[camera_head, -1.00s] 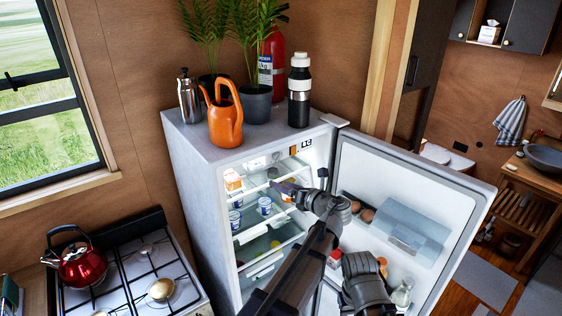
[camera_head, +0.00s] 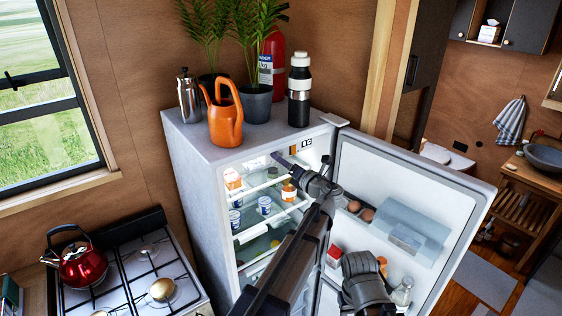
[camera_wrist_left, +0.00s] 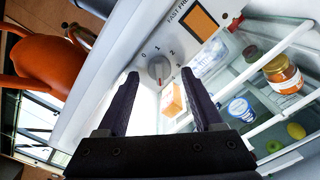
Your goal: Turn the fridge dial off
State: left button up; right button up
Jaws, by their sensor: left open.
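The fridge (camera_head: 195,165) stands with its door (camera_head: 395,170) swung open to the right. In the left wrist view the round grey fridge dial (camera_wrist_left: 158,68) sits on the white panel, with the numbers 0, 1 and 2 around its upper side and a red mark low on its face. My left gripper (camera_wrist_left: 160,74) is open and empty, its fingers pointing at the dial, one on each side of it in the picture. I cannot tell how far apart they are from it in depth. In the head view the left gripper (camera_head: 281,160) is at the top of the fridge opening and hides the dial.
An orange watering can (camera_head: 226,118), black-and-white bottle (camera_head: 299,92), metal pot (camera_head: 188,97) and potted plants stand on the fridge. Jars and cartons fill the shelves below the gripper. The stove with a red kettle (camera_head: 82,265) is at left.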

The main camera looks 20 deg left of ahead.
pick_arm(q)
jog(key=shift+w+a, duration=0.35)
jog(key=shift+a, duration=0.1)
grip_shut()
dwell(0.3)
